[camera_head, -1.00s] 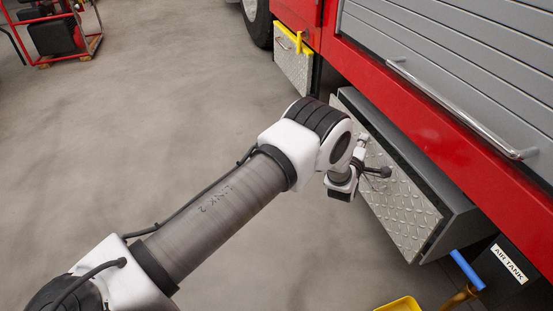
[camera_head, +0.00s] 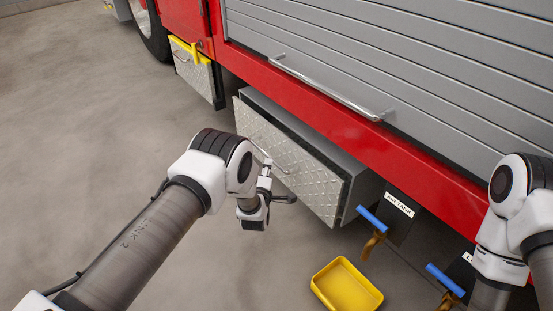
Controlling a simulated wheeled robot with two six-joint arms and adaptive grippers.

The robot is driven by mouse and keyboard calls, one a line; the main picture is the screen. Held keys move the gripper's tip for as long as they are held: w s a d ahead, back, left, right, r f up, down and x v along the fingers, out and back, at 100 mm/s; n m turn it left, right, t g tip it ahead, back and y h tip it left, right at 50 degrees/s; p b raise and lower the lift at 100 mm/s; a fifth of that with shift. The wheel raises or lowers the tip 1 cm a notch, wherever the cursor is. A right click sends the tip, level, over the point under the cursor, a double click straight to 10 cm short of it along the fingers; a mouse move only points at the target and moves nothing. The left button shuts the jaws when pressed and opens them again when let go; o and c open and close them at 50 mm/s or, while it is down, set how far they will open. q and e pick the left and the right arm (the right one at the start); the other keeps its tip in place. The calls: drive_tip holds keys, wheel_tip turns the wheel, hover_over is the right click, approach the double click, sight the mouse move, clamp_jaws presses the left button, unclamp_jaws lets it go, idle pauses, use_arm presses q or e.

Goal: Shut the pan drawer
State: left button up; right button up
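The pan drawer has a diamond-plate front (camera_head: 305,178) and grey sides. It sticks out from under the red truck body, with a dark gap behind its front panel. A thin bar handle (camera_head: 270,157) runs across its front. My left gripper (camera_head: 284,199) is in front of the drawer's lower left part, partly hidden by my own wrist; I cannot tell whether it touches the panel or whether its fingers are open. My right arm shows at the right edge, but its gripper is out of view.
A smaller diamond-plate box (camera_head: 193,72) with a yellow bar is further left on the truck. A yellow tray (camera_head: 346,287) lies on the floor below right. Blue-handled valves (camera_head: 372,219) (camera_head: 445,280) stand by the AIR TANK label (camera_head: 399,205). The floor on the left is clear.

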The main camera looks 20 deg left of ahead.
sight(269, 155)
use_arm(q)
drive_tip(key=w+b, duration=0.1)
drive_tip(key=w, duration=0.1)
drive_tip(key=w+a+f+b, duration=0.1)
drive_tip(key=w+b, duration=0.2)
drive_tip(key=w, duration=0.2)
drive_tip(key=shift+w+a+f, duration=0.1)
drive_tip(key=shift+a+f, duration=0.1)
drive_tip(key=shift+f, duration=0.1)
drive_tip(key=shift+w, duration=0.3)
drive_tip(key=shift+r, duration=0.2)
drive_tip(key=shift+a, duration=0.1)
clamp_jaws()
